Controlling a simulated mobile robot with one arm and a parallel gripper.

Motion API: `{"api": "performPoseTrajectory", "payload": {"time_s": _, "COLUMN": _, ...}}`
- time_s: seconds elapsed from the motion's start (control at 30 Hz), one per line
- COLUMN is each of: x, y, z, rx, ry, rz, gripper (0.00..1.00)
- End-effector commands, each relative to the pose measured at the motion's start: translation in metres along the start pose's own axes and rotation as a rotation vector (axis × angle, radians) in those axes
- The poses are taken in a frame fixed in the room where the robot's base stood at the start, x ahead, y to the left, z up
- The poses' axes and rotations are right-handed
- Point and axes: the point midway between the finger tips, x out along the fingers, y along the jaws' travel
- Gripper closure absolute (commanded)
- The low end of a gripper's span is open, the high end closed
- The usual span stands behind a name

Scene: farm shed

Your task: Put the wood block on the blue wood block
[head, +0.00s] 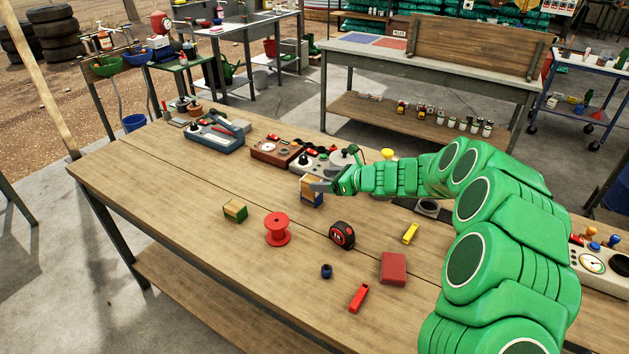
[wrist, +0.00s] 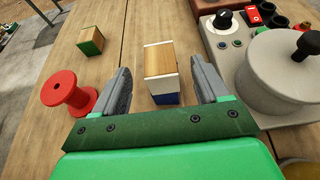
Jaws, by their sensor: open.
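In the wrist view, a wood block (wrist: 158,58) with a bare wood top and a white band stands between my gripper's fingers. The blue wood block (wrist: 166,99) shows directly under its near side, so the two look stacked. In the head view, the wood block (head: 309,184) appears above the blue block (head: 313,199) on the bench, partly hidden by my fingers. My gripper (wrist: 160,88) is open, one finger on each side of the stack, with visible gaps at both sides in the wrist view.
A green-sided wood block (head: 235,210) and a red spool (head: 278,229) stand to the left on the bench (head: 180,205). A tape measure (head: 342,235) is in front. A grey device with a pot-like part (wrist: 285,75) stands close to the right finger in the wrist view.

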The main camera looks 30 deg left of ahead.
Motion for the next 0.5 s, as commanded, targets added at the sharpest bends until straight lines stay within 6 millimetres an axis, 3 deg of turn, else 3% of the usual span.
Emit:
{"api": "performPoseTrajectory", "payload": {"time_s": 0.2, "x": -0.035, "y": -0.001, "z": -0.001, "rx": 0.002, "ry": 0.000, "rz": -0.001, "gripper": 0.26}}
{"api": "performPoseTrajectory", "payload": {"time_s": 0.5, "x": -0.055, "y": 0.000, "z": 0.000, "rx": 0.001, "ry": 0.000, "rz": 0.000, "gripper": 0.26}}
